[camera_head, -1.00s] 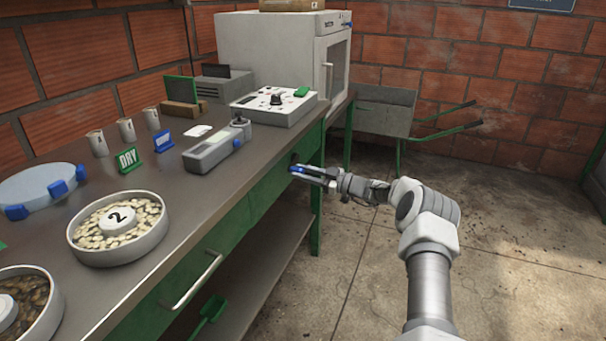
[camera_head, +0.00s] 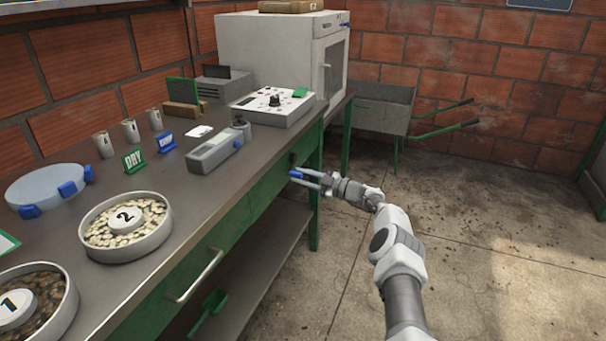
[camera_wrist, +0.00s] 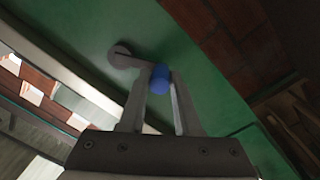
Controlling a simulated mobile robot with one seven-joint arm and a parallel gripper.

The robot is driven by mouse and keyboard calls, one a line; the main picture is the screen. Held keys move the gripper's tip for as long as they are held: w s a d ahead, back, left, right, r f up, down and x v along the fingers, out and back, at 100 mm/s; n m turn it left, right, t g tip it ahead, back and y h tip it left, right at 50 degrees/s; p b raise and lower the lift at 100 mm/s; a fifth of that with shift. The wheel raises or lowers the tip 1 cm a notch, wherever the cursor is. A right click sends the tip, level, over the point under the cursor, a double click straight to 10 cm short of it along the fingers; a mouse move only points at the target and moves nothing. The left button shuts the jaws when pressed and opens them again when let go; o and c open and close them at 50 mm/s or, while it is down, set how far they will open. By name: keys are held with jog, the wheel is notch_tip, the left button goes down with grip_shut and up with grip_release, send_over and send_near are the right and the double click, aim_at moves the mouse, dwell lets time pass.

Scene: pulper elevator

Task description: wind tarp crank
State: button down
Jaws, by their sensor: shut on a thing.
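The crank is on the green front of the bench. In the wrist view its grey arm (camera_wrist: 140,62) runs from a round hub (camera_wrist: 121,54) on the green panel to a blue knob (camera_wrist: 159,80). My gripper (camera_wrist: 162,84) has its two fingers on either side of the blue knob and is shut on it. In the head view the blue knob (camera_head: 296,174) shows at the tips of my gripper (camera_head: 304,177), just off the bench front. The hub is small in the head view. I see no tarp.
The bench top (camera_head: 190,172) holds a grey meter (camera_head: 214,150), a control box (camera_head: 273,106), and bowls of beans (camera_head: 126,227). A drawer handle (camera_head: 196,277) sticks out nearer me. A wheelbarrow (camera_head: 384,112) stands by the back wall. The floor at right is clear.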

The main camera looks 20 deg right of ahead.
jog(key=shift+a+f+n, duration=0.1)
jog(key=shift+f+n, duration=0.15)
jog(key=shift+n, duration=0.05)
jog(key=c, duration=0.6)
grip_release()
jog(key=shift+r, duration=0.1)
jog(key=shift+s+d+r+p, duration=0.1)
jog(key=shift+d+p, duration=0.2)
jog(key=p+v, duration=0.1)
jog(key=v, duration=0.4)
jog(key=p+v, duration=0.2)
jog(key=v, duration=0.4)
jog(key=p+v, duration=0.1)
jog(key=v, duration=0.5)
jog(key=shift+f, duration=0.3)
jog(key=shift+a+r, duration=0.1)
